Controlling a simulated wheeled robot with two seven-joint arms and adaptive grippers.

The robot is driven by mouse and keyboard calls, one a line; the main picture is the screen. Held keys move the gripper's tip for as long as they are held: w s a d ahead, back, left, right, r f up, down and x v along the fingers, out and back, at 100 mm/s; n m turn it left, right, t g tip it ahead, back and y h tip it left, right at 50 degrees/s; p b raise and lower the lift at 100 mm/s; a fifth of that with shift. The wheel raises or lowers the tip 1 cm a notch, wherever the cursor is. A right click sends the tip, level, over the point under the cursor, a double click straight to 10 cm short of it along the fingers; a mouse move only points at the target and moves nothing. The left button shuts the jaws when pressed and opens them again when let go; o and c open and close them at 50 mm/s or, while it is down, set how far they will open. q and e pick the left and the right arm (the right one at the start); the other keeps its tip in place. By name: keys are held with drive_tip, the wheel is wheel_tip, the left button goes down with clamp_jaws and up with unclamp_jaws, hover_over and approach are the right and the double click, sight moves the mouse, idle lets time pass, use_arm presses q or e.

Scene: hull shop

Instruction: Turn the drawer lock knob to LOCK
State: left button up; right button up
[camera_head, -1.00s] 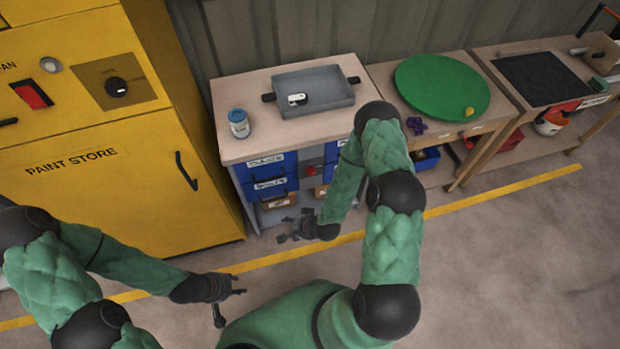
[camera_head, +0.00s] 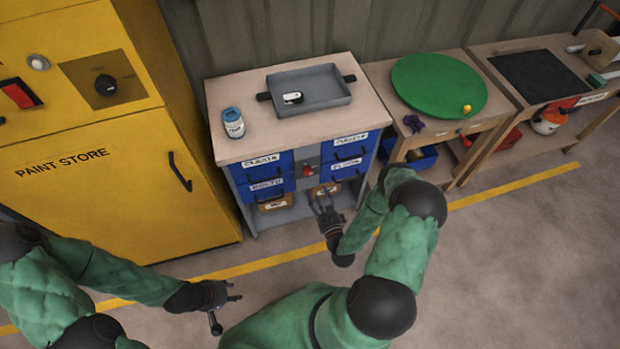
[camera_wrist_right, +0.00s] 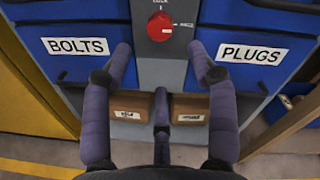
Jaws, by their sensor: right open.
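The red drawer lock knob (camera_head: 307,170) sits on the grey centre panel between the blue drawers of the cabinet. In the right wrist view the knob (camera_wrist_right: 160,27) is near the top middle, with "LOCK" lettering above it and another, partly readable mark to its right. Its white pointer mark appears to face right, towards that mark. My right gripper (camera_head: 322,195) is open in front of the cabinet, below the knob. In the wrist view its fingers (camera_wrist_right: 160,62) are spread to either side below the knob, not touching it. My left gripper (camera_head: 232,292) is low at the left, empty, away from the cabinet.
Blue drawers labelled BOLTS (camera_wrist_right: 75,46) and PLUGS (camera_wrist_right: 253,53) flank the panel. On the cabinet top are a grey tray (camera_head: 335,96) and a blue-white can (camera_head: 233,123). A yellow paint store (camera_head: 80,190) stands left. The floor in front is clear.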

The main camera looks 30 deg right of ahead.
sight(308, 174)
drive_tip(key=w, duration=0.3)
drive_tip(key=w+d+b, duration=0.1)
drive_tip(key=w, duration=0.1)
drive_tip(key=w+b, duration=0.1)
drive_tip(key=w, duration=0.2)
drive_tip(key=shift+w+d, duration=0.3)
drive_tip(key=shift+w, duration=0.05)
drive_tip(key=c, duration=1.1)
